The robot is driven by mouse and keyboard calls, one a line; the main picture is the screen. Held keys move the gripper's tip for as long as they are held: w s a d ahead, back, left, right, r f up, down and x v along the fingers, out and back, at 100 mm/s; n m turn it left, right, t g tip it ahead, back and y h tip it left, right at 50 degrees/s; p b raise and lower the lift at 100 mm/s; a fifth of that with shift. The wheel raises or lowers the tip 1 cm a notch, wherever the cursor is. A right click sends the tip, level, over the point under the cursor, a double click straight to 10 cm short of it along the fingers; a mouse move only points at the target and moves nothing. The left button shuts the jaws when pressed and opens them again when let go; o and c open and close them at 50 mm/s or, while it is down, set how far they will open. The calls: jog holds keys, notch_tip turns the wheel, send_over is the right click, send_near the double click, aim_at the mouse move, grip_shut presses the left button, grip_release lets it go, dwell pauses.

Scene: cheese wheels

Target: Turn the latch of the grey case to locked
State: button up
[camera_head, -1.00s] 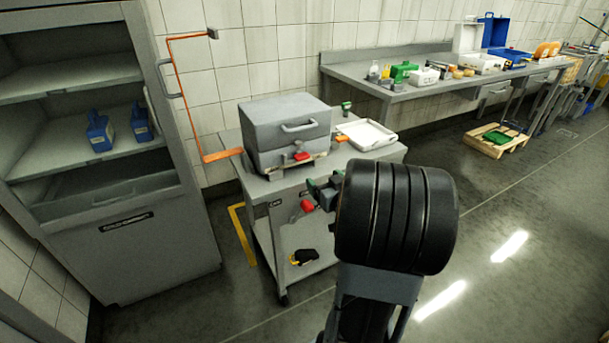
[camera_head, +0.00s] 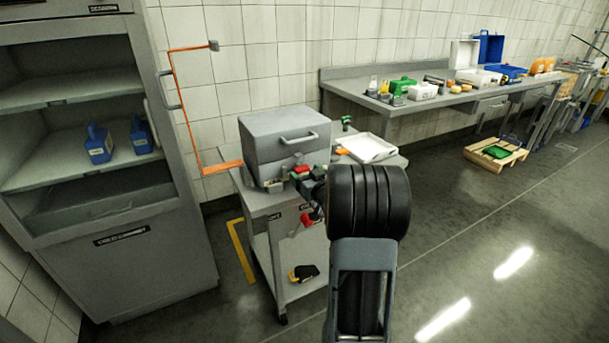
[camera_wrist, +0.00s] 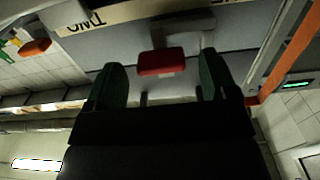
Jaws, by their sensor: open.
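The grey case (camera_head: 284,134) stands closed on the grey trolley, with a handle on its front. Its red latch (camera_head: 301,169) is on the lower front, and it also shows in the wrist view (camera_wrist: 162,62). My gripper (camera_head: 306,178) is at the front of the case, close to the latch. In the wrist view its two green fingers (camera_wrist: 163,85) are apart, one on each side of the red latch. Whether either finger touches the latch I cannot tell. The latch is partly hidden by my gripper in the head view.
The trolley (camera_head: 262,204) also bears a white tray (camera_head: 369,149) and a green-topped item (camera_head: 346,122) right of the case. An orange pipe (camera_head: 184,105) runs down the wall to the left. A grey cabinet (camera_head: 150,250) stands at far left.

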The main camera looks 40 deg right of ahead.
jog(key=shift+w, duration=0.5)
jog(key=shift+c, duration=0.3)
jog(key=c, duration=0.9)
